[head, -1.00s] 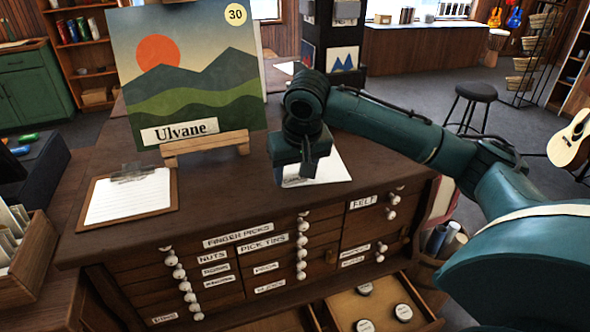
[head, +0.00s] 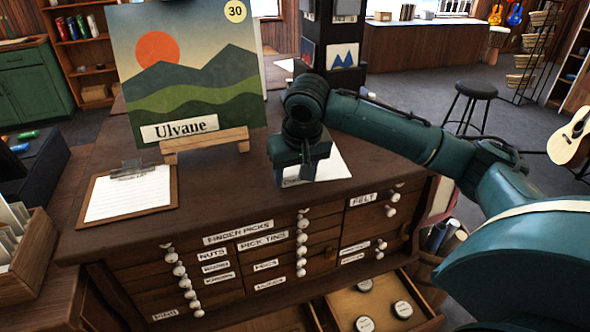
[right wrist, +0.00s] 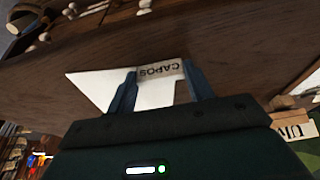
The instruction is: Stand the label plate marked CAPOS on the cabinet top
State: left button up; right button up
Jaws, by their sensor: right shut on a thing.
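The white label plate marked CAPOS (right wrist: 160,70) shows upside down in the right wrist view, between the two fingers. My right gripper (right wrist: 158,84) is shut on it. In the head view the right gripper (head: 292,176) points down over the front part of the dark wooden cabinet top (head: 225,200), right of the small easel. The plate is mostly hidden there; a small lettered part (head: 292,182) shows under the gripper. I cannot tell whether the plate touches the top. My left gripper is not in view.
A white sheet (head: 330,168) lies on the cabinet top by the gripper. A landscape picture (head: 190,75) stands on an easel (head: 205,142), with a clipboard (head: 128,192) at left. An open drawer (head: 345,305) juts out below. The front strip of the top is clear.

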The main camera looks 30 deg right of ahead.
jog(key=o, duration=1)
jog(key=shift+o, duration=0.2)
jog(key=d+v, duration=0.1)
jog(key=v, duration=1.2)
jog(key=shift+s+a, duration=0.15)
jog(key=shift+a, duration=0.35)
